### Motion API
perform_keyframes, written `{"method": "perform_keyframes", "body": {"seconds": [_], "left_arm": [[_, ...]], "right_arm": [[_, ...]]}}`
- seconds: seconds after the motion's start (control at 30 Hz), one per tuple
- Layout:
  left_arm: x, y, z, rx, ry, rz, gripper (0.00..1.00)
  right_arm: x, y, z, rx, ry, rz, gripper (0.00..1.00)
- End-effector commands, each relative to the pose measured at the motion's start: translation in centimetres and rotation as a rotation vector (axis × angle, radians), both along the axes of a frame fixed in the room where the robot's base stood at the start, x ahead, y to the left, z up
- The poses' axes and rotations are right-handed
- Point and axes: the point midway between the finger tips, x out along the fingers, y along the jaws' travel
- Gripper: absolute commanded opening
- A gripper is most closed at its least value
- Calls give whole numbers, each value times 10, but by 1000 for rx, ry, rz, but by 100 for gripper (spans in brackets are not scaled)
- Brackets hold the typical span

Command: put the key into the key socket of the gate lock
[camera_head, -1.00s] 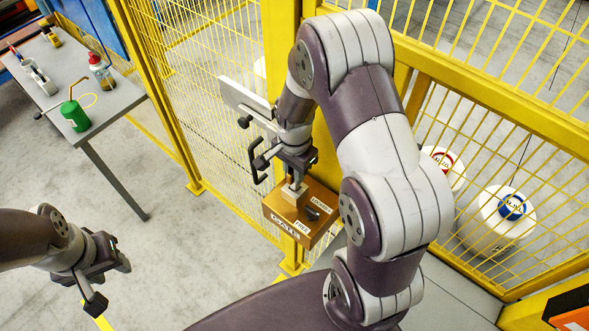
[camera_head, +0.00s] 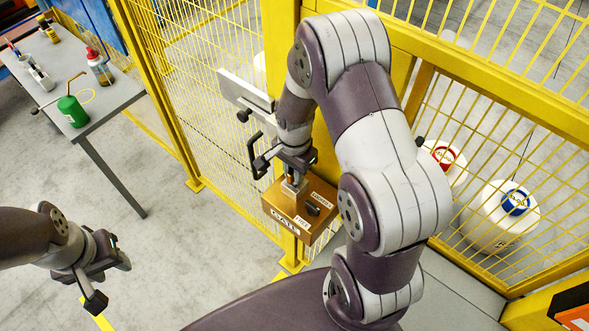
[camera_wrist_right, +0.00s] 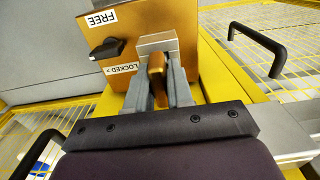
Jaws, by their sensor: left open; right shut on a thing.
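The gate lock (camera_head: 283,213) is an orange-brown box on the gate post. It carries a black knob and labels reading FREE and LOCKED. A silver block, the key socket (camera_wrist_right: 157,43), stands on its face. My right gripper (camera_wrist_right: 158,82) is shut on the brown key (camera_wrist_right: 157,66), directly at the socket block. The key's far end is hidden at the block, so I cannot tell how deep it sits. In the head view my right gripper (camera_head: 295,178) is just above the lock. My left gripper (camera_head: 110,281) is open and empty, away over the floor.
A black gate handle (camera_head: 254,155) is close left of my right gripper. Yellow mesh fence (camera_head: 210,90) surrounds the lock. A grey table (camera_head: 112,98) with bottles stands at the left. White bobbins (camera_head: 488,222) are behind the fence. The floor around my left gripper is clear.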

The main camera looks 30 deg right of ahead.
Motion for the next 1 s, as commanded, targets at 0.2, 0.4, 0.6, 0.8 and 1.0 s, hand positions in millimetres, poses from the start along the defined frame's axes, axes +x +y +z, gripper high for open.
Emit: {"method": "perform_keyframes", "body": {"seconds": [0.2,0.4,0.6,0.8,1.0], "left_arm": [[0,0,-5,0,0,0,43],[0,0,-5,0,0,0,43],[0,0,-5,0,0,0,43],[0,0,-14,0,0,0,43],[0,0,-29,0,0,0,43]], "right_arm": [[0,0,-6,0,0,0,0],[0,0,-7,0,0,0,51],[0,0,-7,0,0,0,51],[1,0,12,-1,-6,0,51],[1,0,67,-1,-7,0,51]]}}
